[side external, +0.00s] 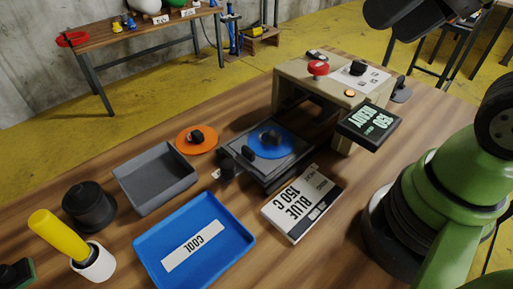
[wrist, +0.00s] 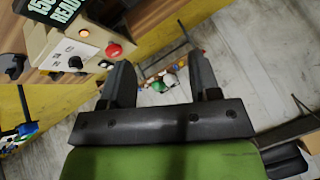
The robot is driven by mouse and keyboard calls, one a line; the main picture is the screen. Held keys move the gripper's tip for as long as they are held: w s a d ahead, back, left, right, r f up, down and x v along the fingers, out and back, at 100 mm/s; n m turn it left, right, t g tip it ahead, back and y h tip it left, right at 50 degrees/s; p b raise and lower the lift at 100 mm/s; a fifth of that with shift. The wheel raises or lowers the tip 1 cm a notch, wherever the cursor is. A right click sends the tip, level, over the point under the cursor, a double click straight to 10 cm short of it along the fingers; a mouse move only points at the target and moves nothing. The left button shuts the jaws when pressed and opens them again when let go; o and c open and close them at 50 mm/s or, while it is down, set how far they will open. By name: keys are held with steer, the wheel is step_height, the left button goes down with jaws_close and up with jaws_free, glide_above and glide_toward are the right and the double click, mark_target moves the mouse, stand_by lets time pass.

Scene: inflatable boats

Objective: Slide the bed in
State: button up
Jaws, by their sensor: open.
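The bed (side external: 281,173) is a dark grey flat plate, sticking out toward the front left of a beige press (side external: 292,81). A blue disc (side external: 284,148) with a dark knob lies on it. A small dark upright knob (side external: 247,153) stands at the bed's near left edge. The press has a red button (side external: 318,68) and a display reading "150 READY" (side external: 369,125). My gripper (wrist: 158,65) is open and empty in the wrist view, with the press at its upper left. It is raised away from the bed, which the wrist view does not show.
An orange disc (side external: 197,139) and a grey tray (side external: 155,181) lie left of the bed.

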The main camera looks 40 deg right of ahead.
steer(key=w+a+g, duration=0.2)
steer(key=w, duration=0.4)
steer(key=n+g+h, duration=0.1)
steer(key=g+h, duration=0.1)
steer(key=g, duration=0.3)
glide_above(227, 163)
step_height(227, 163, down, 18)
steer(key=shift+f, duration=0.2)
step_height(227, 163, down, 10)
steer(key=shift+f, duration=0.1)
jaws_close()
